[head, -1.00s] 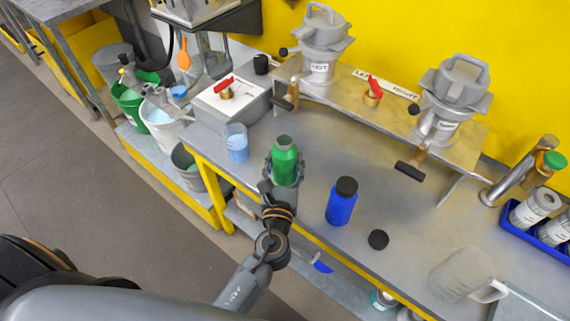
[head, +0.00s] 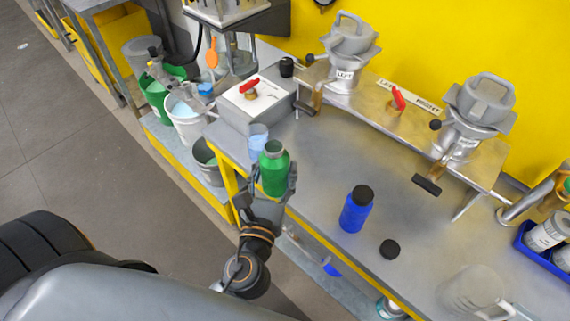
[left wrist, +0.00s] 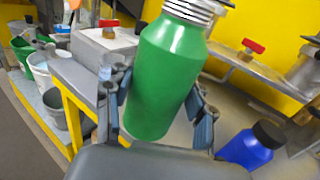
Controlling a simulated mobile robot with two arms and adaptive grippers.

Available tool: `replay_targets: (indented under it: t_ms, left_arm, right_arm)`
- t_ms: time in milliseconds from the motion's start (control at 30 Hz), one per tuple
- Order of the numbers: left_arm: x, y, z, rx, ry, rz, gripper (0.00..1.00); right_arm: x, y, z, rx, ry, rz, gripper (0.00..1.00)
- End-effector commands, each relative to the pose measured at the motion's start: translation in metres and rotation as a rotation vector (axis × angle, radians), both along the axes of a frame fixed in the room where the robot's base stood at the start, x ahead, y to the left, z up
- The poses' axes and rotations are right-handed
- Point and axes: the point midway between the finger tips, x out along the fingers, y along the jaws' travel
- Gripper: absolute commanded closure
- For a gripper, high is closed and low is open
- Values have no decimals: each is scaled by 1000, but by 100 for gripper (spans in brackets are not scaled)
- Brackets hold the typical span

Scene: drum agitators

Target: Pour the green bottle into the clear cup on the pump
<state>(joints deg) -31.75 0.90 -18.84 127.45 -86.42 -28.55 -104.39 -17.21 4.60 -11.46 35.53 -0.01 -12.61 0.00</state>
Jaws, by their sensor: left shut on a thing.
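The green bottle (head: 273,174) is uncapped and close to upright, slightly tilted. My left gripper (head: 276,188) is shut around its body and holds it at the table's front edge. The left wrist view shows the bottle (left wrist: 165,80) large between both fingers, its bare threaded neck at the top. A clear cup (head: 257,136) with light blue contents stands just behind the bottle in the head view, partly hidden by it. It stands in front of a grey box (head: 247,108) with a red valve handle. My right gripper is not in view.
A blue bottle (head: 356,209) with a black cap and a loose black cap (head: 389,249) are on the table to the right. A clear pitcher (head: 470,290) stands near the lower right. Buckets (head: 187,122) are at the left. A metal shelf (head: 420,125) carries two grey vessels.

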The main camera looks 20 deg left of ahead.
Motion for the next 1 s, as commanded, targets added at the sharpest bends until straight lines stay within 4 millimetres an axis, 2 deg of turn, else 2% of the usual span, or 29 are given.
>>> replay_targets:
  t_ms: [400,633,867,967,1000]
  left_arm:
    - [-29,11,14,-1,-1,0,88]
    - [-37,13,18,3,-3,-17,88]
    - [-41,10,19,6,-6,-131,88]
    - [-42,8,19,5,-4,-175,88]
    - [-42,8,19,4,-3,-189,88]
  right_arm:
    - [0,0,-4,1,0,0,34]
    - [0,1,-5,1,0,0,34]
    - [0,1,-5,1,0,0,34]
    - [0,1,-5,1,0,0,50]
    - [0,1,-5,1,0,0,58]
